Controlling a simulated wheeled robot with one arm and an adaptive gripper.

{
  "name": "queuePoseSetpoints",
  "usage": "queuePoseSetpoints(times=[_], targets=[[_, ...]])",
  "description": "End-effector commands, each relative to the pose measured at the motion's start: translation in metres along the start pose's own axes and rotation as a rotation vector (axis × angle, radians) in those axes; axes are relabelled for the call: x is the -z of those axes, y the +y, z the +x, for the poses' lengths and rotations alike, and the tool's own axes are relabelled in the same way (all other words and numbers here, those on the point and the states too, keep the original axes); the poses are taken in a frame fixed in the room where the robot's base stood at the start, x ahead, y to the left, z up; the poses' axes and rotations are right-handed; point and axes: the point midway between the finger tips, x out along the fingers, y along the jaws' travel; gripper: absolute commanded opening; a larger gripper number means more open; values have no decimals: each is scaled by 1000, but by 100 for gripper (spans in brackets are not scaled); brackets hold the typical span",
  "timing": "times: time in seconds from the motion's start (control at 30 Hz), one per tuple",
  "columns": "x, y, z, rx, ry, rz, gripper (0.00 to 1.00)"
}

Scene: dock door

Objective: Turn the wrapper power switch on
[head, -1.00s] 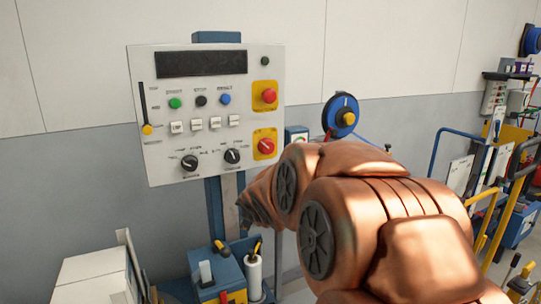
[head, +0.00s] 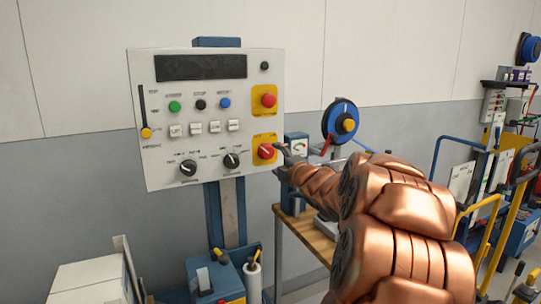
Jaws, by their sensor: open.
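The control panel (head: 205,66) is a white board on a blue post with a dark display at its top. The likely power switch is a red rotary knob (head: 265,151) on a yellow plate at the panel's lower right. A white line on the knob lies slantwise. A red mushroom button (head: 268,101) sits on a second yellow plate above it. My gripper (head: 282,160) is open beside the panel's right edge, close to the red knob. I cannot tell if a finger touches the knob. My copper arm comes in from the lower right.
Two black knobs (head: 188,168), several push buttons and a slider with a yellow handle (head: 146,133) are on the panel. A blue reel (head: 341,119) and a wooden table (head: 307,236) stand behind my arm. A blue box (head: 216,278) is below.

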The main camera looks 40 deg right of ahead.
Motion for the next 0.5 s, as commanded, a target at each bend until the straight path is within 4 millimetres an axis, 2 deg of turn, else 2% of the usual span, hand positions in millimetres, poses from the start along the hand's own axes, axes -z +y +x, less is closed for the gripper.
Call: queuePoseSetpoints(times=[0.2,0.5], targets=[[1,-2,30,6,1,4,73],[0,-1,52,2,-1,2,73]])
